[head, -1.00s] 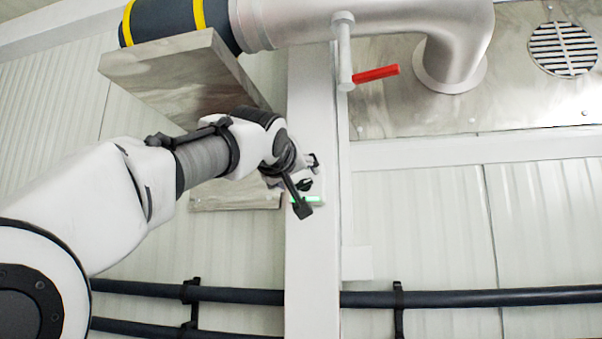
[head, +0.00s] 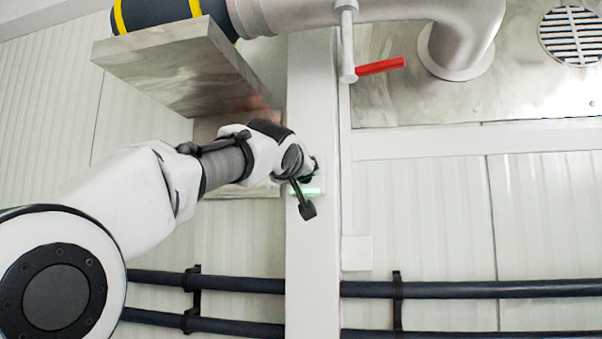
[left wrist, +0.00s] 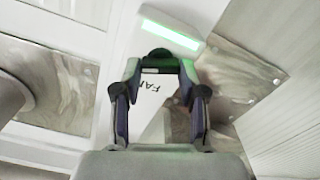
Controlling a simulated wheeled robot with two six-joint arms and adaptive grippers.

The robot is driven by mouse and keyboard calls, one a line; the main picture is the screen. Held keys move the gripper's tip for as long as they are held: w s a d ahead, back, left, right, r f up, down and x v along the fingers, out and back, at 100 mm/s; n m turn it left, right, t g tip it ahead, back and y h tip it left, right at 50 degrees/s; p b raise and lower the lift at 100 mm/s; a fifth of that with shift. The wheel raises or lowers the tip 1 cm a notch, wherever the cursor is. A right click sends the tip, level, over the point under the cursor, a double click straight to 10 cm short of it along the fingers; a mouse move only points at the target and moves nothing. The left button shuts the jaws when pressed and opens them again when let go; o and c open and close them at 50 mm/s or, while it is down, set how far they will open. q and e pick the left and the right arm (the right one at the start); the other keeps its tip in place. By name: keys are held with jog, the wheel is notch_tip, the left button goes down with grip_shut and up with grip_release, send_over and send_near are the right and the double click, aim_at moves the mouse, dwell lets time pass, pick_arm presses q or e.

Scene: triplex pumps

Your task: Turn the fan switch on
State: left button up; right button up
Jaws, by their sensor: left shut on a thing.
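The fan switch (left wrist: 158,54) is a small dark knob on a white box with a green lit strip (left wrist: 170,35) and a "FAN" label (left wrist: 154,87). In the left wrist view my left gripper (left wrist: 161,69) has its fingertips on either side of the knob and is shut on it. In the head view my left gripper (head: 311,171) is at the white post, where the green strip (head: 307,191) shows just below it. The knob is mostly hidden there by the gripper, and its exact angle is unclear. My right gripper is in neither view.
A metal bracket plate (head: 185,65) juts out above my left arm. A grey pipe (head: 455,40) and a red-handled valve (head: 380,66) are at the upper right of the white post (head: 313,250). Dark horizontal pipes (head: 450,290) run below.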

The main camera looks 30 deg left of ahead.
pick_arm(q)
jog(key=m, duration=0.4)
jog(key=shift+d+r+m, duration=0.1)
jog(key=shift+m, duration=0.2)
jog(key=o, duration=1.1)
jog(key=shift+c, duration=0.2)
jog(key=shift+o, duration=0.4)
jog(key=shift+w, duration=0.1)
